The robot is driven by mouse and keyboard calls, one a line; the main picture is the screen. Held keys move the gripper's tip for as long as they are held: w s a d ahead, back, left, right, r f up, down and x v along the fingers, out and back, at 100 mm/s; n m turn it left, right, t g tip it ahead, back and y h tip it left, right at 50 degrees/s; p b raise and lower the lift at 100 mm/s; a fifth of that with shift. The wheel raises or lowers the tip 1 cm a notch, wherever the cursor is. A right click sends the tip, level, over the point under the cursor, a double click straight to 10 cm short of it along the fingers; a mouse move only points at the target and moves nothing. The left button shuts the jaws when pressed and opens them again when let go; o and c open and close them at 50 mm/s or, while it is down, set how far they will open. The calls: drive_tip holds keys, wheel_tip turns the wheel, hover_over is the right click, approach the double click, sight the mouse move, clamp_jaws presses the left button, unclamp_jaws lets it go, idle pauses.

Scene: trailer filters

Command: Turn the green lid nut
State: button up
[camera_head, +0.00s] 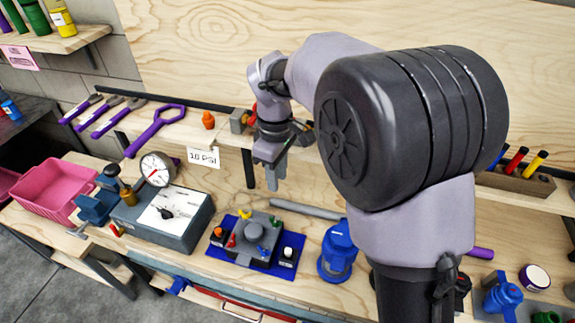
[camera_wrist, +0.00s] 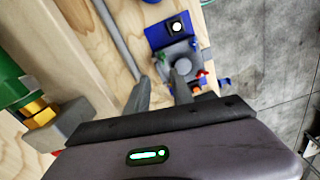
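A grey lidded housing (camera_head: 257,236) sits on a blue mat (camera_head: 217,250) on the bench, with small coloured nuts around its lid. A yellow nut (camera_head: 245,214) is at the back and a red nut (camera_head: 231,241) at the left. The housing also shows in the wrist view (camera_wrist: 179,54), near the top, beyond my fingertips. My gripper (camera_head: 271,180) hangs above and behind the housing, pointing down. Its two fingers are apart with nothing between them in the wrist view (camera_wrist: 161,87).
A gauge box (camera_head: 164,215) and a pink bin (camera_head: 62,188) stand left. A blue fitting (camera_head: 338,252) stands right of the housing, and a grey rod (camera_head: 305,209) lies behind it. A shelf with a purple wrench (camera_head: 155,128) and a 10 PSI card (camera_head: 203,157) runs behind.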

sight(277, 221)
drive_tip(key=f+b, duration=0.2)
drive_tip(key=f, duration=0.3)
drive_tip(key=f+b, duration=0.3)
drive_tip(key=f, duration=0.3)
drive_tip(key=f+b, duration=0.2)
drive_tip(key=f, duration=0.4)
drive_tip(key=shift+s+a+f, duration=0.15)
drive_tip(key=shift+a+f, duration=0.1)
drive_tip(key=shift+c, duration=0.5)
clamp_jaws()
